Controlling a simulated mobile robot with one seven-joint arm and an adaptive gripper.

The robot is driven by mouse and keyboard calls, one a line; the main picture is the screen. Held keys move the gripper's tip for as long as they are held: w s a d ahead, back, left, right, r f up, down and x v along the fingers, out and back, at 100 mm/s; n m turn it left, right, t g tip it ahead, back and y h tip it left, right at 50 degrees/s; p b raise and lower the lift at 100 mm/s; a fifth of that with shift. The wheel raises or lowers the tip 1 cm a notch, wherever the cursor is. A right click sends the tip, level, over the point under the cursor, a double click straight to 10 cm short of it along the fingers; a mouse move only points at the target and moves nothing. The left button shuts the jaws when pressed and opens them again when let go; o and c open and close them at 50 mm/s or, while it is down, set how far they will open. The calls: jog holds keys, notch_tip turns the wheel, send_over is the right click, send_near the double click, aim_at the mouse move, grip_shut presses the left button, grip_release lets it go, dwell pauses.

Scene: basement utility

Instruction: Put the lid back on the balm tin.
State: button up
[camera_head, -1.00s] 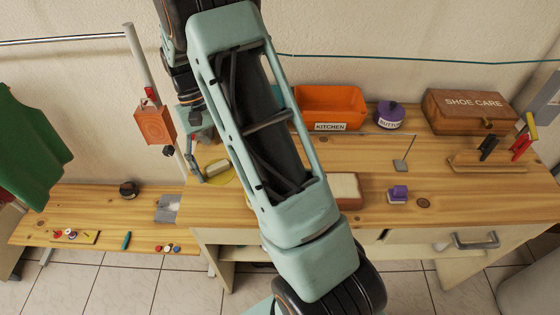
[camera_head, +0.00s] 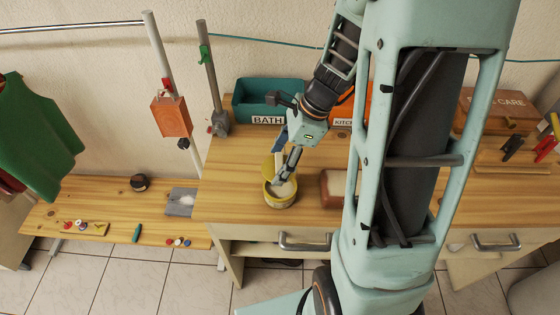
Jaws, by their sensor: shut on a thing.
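The balm tin (camera_head: 282,201) is a round yellow tin, standing open on the wooden worktop with pale contents showing. The yellow lid (camera_head: 268,168) is tilted steeply at the tin's back left rim. My gripper (camera_head: 284,174) comes down from the upper right over the tin and is shut on the lid. The fingers hide part of the lid and of the tin's opening. I cannot tell whether the lid touches the rim.
A red-brown block with a pale top (camera_head: 335,188) lies close right of the tin. A teal BATH bin (camera_head: 250,107) stands behind, beside a grey post (camera_head: 211,85). The front left worktop is clear.

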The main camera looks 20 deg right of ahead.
jog(key=shift+f+m, duration=0.15)
jog(key=shift+m, duration=0.15)
notch_tip(320, 180, down, 6)
jog(key=b, duration=0.5)
jog(key=shift+f+b, duration=0.1)
jog(key=shift+b, duration=0.3)
jog(key=shift+p, duration=0.3)
dwell(0.6)
jog(key=shift+d, duration=0.1)
dwell(1.3)
jog(key=c, duration=0.5)
jog(key=o, duration=1.7)
